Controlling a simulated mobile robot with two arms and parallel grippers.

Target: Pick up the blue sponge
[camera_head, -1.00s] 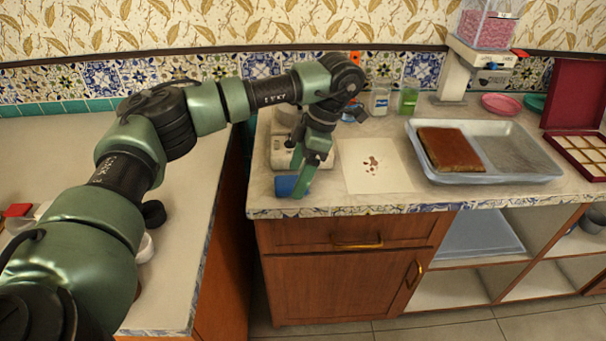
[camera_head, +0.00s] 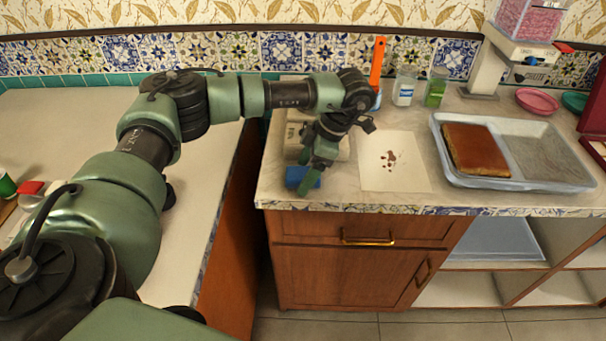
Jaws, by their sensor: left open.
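The blue sponge (camera_head: 296,176) lies on the counter near its front left corner. My left gripper (camera_head: 308,181) reaches down over it, and its green fingers hide part of the sponge. The fingers are open, with one in front of the sponge; I cannot tell whether they touch it. My right gripper is not in view.
A white sheet with dark red stains (camera_head: 398,178) lies right of the gripper. A metal tray (camera_head: 535,186) holds a brown cake (camera_head: 474,150). A pale appliance (camera_head: 292,140) stands just behind the sponge. Bottles (camera_head: 404,90) stand along the wall.

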